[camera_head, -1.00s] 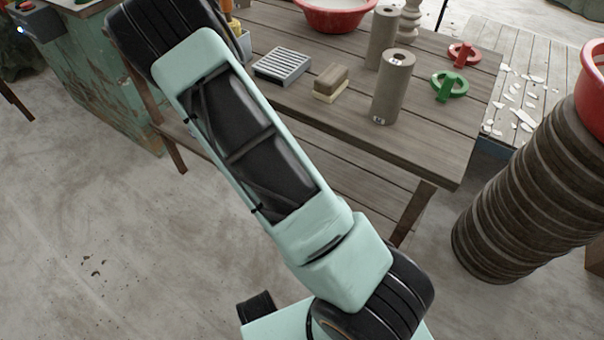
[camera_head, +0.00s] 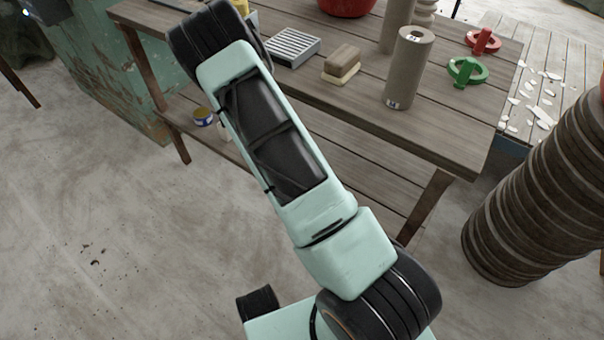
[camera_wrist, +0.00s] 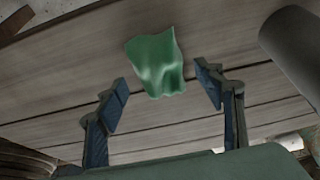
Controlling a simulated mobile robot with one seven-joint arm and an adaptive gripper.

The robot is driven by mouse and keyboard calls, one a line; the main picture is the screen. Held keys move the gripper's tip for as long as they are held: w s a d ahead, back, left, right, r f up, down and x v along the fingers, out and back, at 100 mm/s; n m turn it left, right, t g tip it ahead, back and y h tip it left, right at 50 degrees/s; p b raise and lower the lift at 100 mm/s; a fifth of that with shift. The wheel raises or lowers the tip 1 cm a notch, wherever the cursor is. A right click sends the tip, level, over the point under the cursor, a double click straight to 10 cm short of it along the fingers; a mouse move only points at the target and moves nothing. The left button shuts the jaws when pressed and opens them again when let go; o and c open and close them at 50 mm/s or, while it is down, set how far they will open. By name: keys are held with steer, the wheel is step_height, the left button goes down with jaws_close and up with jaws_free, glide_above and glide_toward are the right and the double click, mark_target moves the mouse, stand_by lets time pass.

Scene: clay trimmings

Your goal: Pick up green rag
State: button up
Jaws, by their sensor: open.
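The green rag (camera_wrist: 158,62) lies crumpled on grey-brown wooden planks in the wrist view, at the upper middle. My gripper (camera_wrist: 163,84) is open, with its two dark blue fingers apart on the left and right of the rag as seen in the picture. The fingers do not visibly touch it, and I cannot tell how far above the planks they are. In the head view neither the rag nor my gripper shows.
The wooden table (camera_head: 440,135) holds a grey cylinder (camera_head: 408,70), a two-tone block (camera_head: 342,65), a slatted metal tray (camera_head: 292,47), a green ring-shaped piece (camera_head: 466,72) and a red one (camera_head: 483,41). A ridged dark stack (camera_head: 530,215) stands at right. A tin (camera_head: 203,117) sits below.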

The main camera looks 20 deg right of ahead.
steer(key=shift+w+d+f, duration=0.1)
steer(key=shift+f, duration=0.1)
steer(key=c, duration=1.1)
steer(key=shift+r, duration=0.1)
steer(key=shift+c, duration=0.2)
